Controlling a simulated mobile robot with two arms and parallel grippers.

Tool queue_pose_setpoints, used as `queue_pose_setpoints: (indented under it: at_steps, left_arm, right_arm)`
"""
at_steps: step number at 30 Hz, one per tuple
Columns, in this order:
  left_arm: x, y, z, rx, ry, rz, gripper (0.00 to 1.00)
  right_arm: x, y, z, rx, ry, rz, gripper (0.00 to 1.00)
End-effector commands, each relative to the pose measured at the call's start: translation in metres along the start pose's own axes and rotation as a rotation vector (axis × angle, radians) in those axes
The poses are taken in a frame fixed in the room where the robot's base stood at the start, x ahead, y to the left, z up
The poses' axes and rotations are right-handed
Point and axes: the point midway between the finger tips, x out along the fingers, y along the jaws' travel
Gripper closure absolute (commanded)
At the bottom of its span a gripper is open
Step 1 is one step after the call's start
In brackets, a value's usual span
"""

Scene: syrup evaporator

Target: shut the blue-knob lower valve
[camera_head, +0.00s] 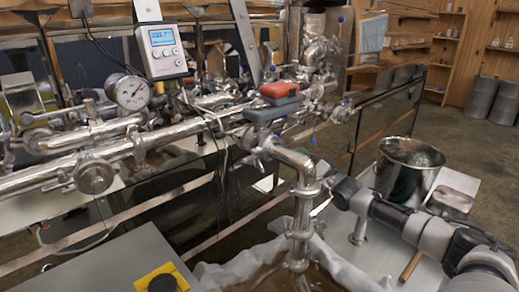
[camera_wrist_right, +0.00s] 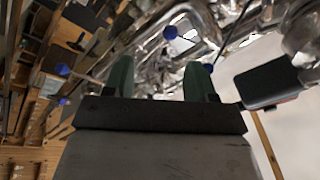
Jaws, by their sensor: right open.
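Several small blue knobs show on the steel pipework. In the head view one sits low (camera_head: 313,140), another to its upper right (camera_head: 346,101) and one high up (camera_head: 341,19). I cannot tell for sure which belongs to the lower valve. In the right wrist view a blue knob (camera_wrist_right: 170,33) lies beyond the fingertips, and another (camera_wrist_right: 208,68) shows close by the right finger's tip. My right gripper (camera_wrist_right: 158,75) is open, with its two green fingers apart and nothing seen between them. In the head view its fingers are hard to make out near the vertical pipe. My left gripper is out of view.
A red-topped grey box (camera_head: 272,110) sits on the pipe near my right arm. A vertical steel pipe (camera_head: 302,215) stands left of that arm. A steel bucket (camera_head: 408,168) stands at the right. A gauge (camera_head: 130,92) and a digital controller (camera_head: 162,50) are at the left.

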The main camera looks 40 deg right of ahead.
Motion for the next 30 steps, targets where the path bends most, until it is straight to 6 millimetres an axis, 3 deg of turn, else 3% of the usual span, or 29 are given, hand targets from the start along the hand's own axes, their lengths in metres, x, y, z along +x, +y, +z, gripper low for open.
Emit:
queue_pose_setpoints:
  at_steps: [8,30]
  left_arm:
    - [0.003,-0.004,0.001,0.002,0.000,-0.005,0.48]
    - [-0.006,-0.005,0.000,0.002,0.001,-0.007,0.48]
  right_arm:
    - [0.016,-0.010,-0.005,0.062,0.017,-0.031,0.44]
    - [0.098,-0.012,-0.005,0.057,0.015,-0.027,0.44]
